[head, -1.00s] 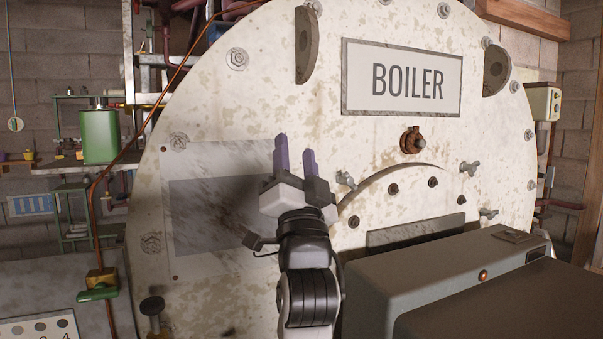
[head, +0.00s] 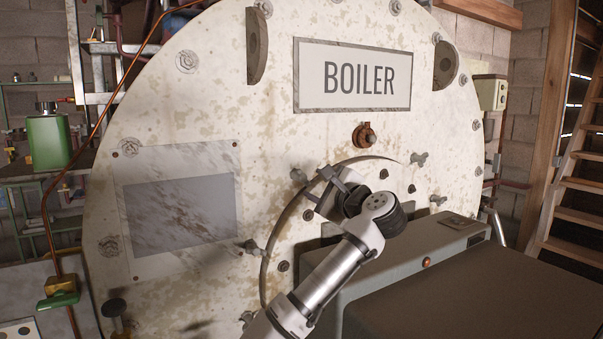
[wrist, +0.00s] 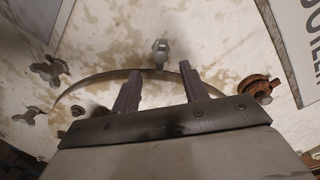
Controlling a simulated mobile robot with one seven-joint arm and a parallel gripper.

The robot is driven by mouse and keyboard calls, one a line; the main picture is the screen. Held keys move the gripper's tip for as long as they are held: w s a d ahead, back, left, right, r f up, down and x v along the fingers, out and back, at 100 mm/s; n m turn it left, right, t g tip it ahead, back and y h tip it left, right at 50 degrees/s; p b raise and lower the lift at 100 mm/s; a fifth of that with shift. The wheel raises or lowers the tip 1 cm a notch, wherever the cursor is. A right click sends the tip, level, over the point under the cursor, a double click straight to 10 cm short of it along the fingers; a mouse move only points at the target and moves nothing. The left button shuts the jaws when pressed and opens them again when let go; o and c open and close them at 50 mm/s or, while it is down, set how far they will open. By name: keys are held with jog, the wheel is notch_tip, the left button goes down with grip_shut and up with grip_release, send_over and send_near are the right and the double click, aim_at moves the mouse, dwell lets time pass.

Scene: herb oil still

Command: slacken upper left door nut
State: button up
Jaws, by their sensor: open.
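The upper left door nut (head: 298,175) is a grey wing nut at the upper left edge of the round boiler door (head: 325,235). In the wrist view this nut (wrist: 160,53) appears just beyond my fingertips, in line with the gap between them. My gripper (head: 317,187) is open and empty, close to the nut on its right. In the wrist view the two dark fingers of my gripper (wrist: 160,72) stand apart and point at the boiler face. I cannot tell how far the nut stands from the tips.
Other wing nuts sit at the door's left (head: 251,246) and upper right (head: 418,159). A rusty fitting (head: 365,136) sticks out below the BOILER sign (head: 352,77). A grey box (head: 400,250) stands in front at the lower right.

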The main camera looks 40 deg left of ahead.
aim_at(305, 179)
jog(key=p+x, duration=0.2)
jog(key=x, duration=0.6)
jog(key=shift+w, duration=0.1)
